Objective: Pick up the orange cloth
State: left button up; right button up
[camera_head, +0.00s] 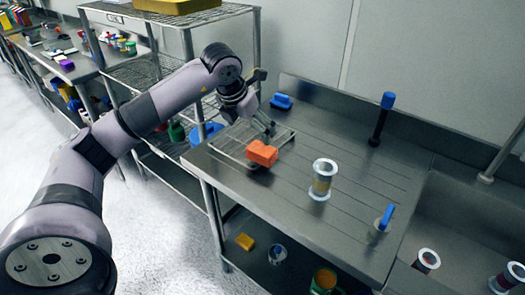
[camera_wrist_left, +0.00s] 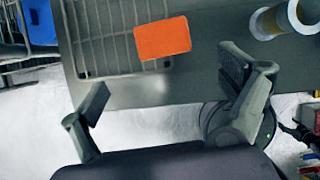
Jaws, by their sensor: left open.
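The orange cloth (camera_head: 262,153) is a small folded block near the front edge of the wire rack (camera_head: 225,147) on the steel counter. In the left wrist view the orange cloth (camera_wrist_left: 162,39) shows as a flat rectangle over the rack's edge, beyond the fingertips. My left gripper (camera_head: 266,128) is above the rack, just behind the cloth in the head view, and apart from it as far as I can tell. In the left wrist view its two fingers (camera_wrist_left: 168,88) are spread wide with nothing between them. My right gripper is not in view.
A blue-handled brush (camera_head: 384,217), a blue block (camera_head: 282,101) and a tall blue-topped tool (camera_head: 381,118) are also on the counter (camera_head: 300,232). A sink (camera_head: 460,225) lies to the right.

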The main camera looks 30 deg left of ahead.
aim_at(262, 149)
pick_arm(q)
jog(key=p+x, duration=0.1)
jog(key=x, duration=0.5)
jog(key=shift+w+f, duration=0.25)
jog(key=shift+w, duration=0.05)
jog(key=x, duration=0.1)
jog(key=p+x, duration=0.1)
jog(key=x, duration=0.1)
jog(key=p+x, duration=0.1)
jog(key=x, duration=0.1)
jog(key=shift+w+d+r, duration=0.1)
jog(key=shift+w+d, duration=0.1)
jog(key=shift+d, duration=0.05)
jog(key=shift+w+f, duration=0.1)
jog(key=shift+f, duration=0.15)
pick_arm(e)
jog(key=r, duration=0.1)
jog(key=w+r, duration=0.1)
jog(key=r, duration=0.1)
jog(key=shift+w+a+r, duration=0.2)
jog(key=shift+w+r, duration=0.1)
pick_arm(q)
jog(key=shift+c, duration=0.4)
jog(key=shift+r, duration=0.1)
jog(key=c, duration=1.1)
jog(key=shift+c, duration=0.2)
